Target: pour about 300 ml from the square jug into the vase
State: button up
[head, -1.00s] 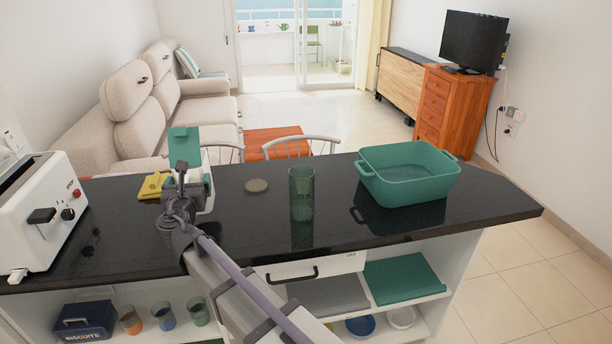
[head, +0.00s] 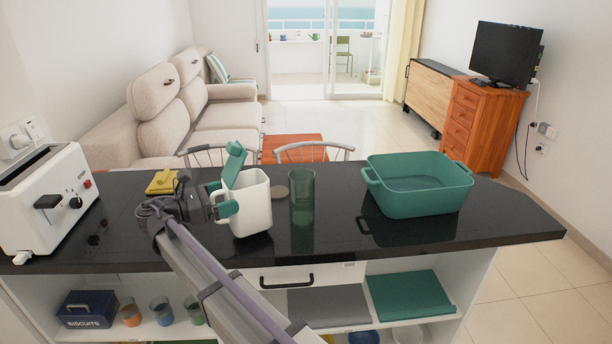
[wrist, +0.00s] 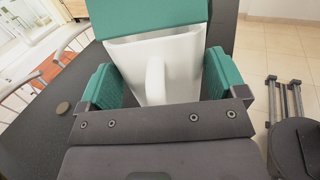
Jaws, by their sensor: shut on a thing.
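The white square jug (head: 252,208) is held roughly upright over the black counter, just left of the vase. Its handle shows between the fingers in the wrist view (wrist: 155,80). A green panel (head: 236,160), apparently a lid, stands at its top. My gripper (head: 224,198) is shut on the jug from the left, with green pads on both sides in the wrist view (wrist: 162,88). The vase (head: 302,198), a tall green see-through cylinder, stands upright on the counter, apart from the jug. The jug's contents are hidden, and I cannot tell whether its base touches the counter.
A green tub (head: 420,200) stands to the right, a white toaster (head: 45,205) at the far left. A yellow item (head: 162,182) lies behind my gripper. The counter (head: 500,215) is clear at the right end.

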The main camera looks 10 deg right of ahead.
jog(key=shift+s+m+g, duration=0.3)
jog(key=shift+s+g, duration=0.1)
jog(key=shift+g, duration=0.1)
jog(key=shift+d+r, duration=0.1)
